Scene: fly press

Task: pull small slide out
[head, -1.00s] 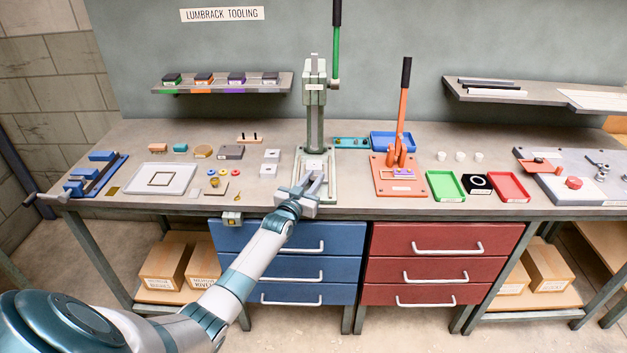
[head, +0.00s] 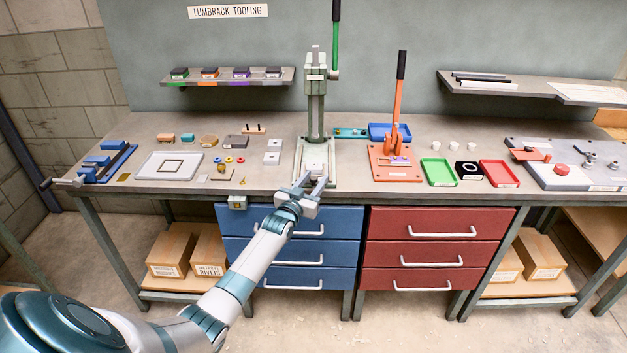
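The green-grey fly press (head: 316,105) stands on the bench at the middle of the head view. A small pale block, which looks like the slide (head: 315,167), sits low on the press base (head: 331,160). My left gripper (head: 312,184) is at the front of the press base, just nearer me than the pale block. Its two fingers point at the press and stand apart with a gap between them. I see nothing held between them. The fingers and wrist hide the front end of the base. My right gripper is not in view.
An orange lever press (head: 394,168) stands to the right, with green (head: 438,172) and red (head: 499,174) trays beyond it. Small parts and a pale tray (head: 145,166) lie to the left. Blue drawers (head: 340,222) with handles sit under the front edge.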

